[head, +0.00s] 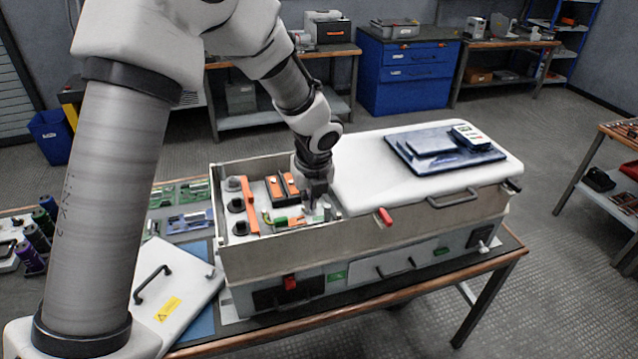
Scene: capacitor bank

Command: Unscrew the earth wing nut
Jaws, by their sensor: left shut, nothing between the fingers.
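The capacitor bank (390,241) is a long grey case on a workbench, its left part open at the top. Inside the open part are dark round terminals, an orange bar (248,192), orange and black blocks (280,188) and a green piece (281,221). My left gripper (315,206) points down into the right end of this opening, with its fingers shut and nothing held. The earth wing nut cannot be made out; it is too small or hidden by the gripper. My right gripper is not in view.
A white lid with a black handle (153,285) lies left of the case. A blue tray (444,157) with devices sits on the case's white right cover (355,178). Green circuit boards (183,222) lie behind the lid. A blue cabinet (405,85) stands behind.

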